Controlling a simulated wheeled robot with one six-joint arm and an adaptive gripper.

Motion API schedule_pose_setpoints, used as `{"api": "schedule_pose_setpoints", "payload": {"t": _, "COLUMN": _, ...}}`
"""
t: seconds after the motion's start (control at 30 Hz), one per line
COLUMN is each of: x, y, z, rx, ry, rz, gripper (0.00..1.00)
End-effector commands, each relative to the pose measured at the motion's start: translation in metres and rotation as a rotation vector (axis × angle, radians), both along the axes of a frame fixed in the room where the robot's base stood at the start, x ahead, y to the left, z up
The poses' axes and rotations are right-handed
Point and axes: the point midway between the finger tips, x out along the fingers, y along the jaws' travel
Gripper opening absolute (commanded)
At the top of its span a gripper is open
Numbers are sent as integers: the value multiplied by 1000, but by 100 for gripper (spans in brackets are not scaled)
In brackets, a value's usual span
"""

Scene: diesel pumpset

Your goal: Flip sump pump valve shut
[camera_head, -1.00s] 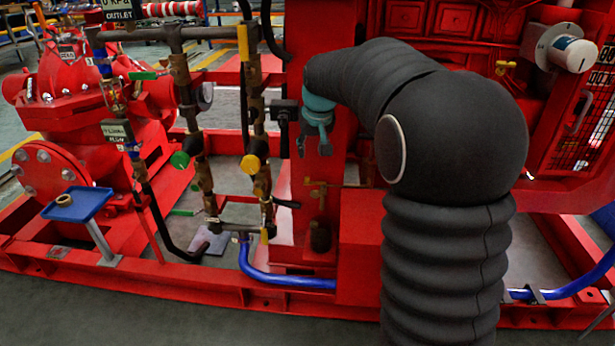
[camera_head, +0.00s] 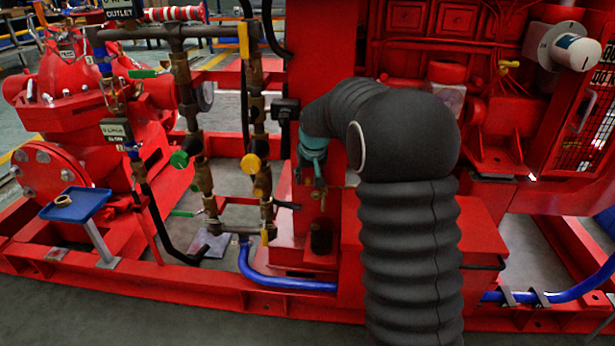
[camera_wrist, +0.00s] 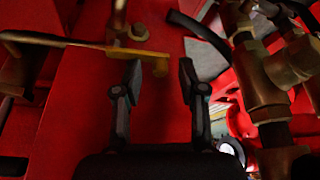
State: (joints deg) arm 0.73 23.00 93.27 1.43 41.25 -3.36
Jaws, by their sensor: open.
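A brass valve with a flat brass lever (camera_wrist: 90,45) lies just ahead of my gripper in the wrist view. I take it for the sump pump valve, but no label on it is readable. The lever runs sideways, and its bent right end shows between my fingertips, close to the left one. My gripper (camera_wrist: 158,80) is open and empty; I cannot tell whether a finger touches the lever. In the head view my teal gripper (camera_head: 318,178) points down in front of the red frame, above a black pot (camera_head: 320,237), and largely covers the valve.
A blue hose (camera_head: 285,282) runs low along the red base. A blue tray (camera_head: 76,206) stands at far left.

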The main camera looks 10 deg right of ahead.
Motion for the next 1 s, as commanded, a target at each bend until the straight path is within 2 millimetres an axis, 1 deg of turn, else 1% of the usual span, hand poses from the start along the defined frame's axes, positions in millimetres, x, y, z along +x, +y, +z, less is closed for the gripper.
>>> {"api": "schedule_pose_setpoints", "payload": {"t": 0.13, "x": 0, "y": 0, "z": 0, "rx": 0, "ry": 0, "rz": 0, "gripper": 41}}
{"api": "schedule_pose_setpoints", "payload": {"t": 0.17, "x": 0, "y": 0, "z": 0, "rx": 0, "ry": 0, "rz": 0, "gripper": 36}}
{"api": "schedule_pose_setpoints", "payload": {"t": 0.2, "x": 0, "y": 0, "z": 0, "rx": 0, "ry": 0, "rz": 0, "gripper": 26}}
{"api": "schedule_pose_setpoints", "payload": {"t": 0.27, "x": 0, "y": 0, "z": 0, "rx": 0, "ry": 0, "rz": 0, "gripper": 11}}
{"api": "schedule_pose_setpoints", "payload": {"t": 0.3, "x": 0, "y": 0, "z": 0, "rx": 0, "ry": 0, "rz": 0, "gripper": 1}}
{"api": "schedule_pose_setpoints", "payload": {"t": 0.53, "x": 0, "y": 0, "z": 1, "rx": 0, "ry": 1, "rz": -8, "gripper": 0}}
{"api": "schedule_pose_setpoints", "payload": {"t": 0.8, "x": 4, "y": -1, "z": 1, "rx": -1, "ry": 1, "rz": -92, "gripper": 0}}
{"api": "schedule_pose_setpoints", "payload": {"t": 1.0, "x": 5, "y": -1, "z": 0, "rx": 0, "ry": 0, "rz": -100, "gripper": 0}}
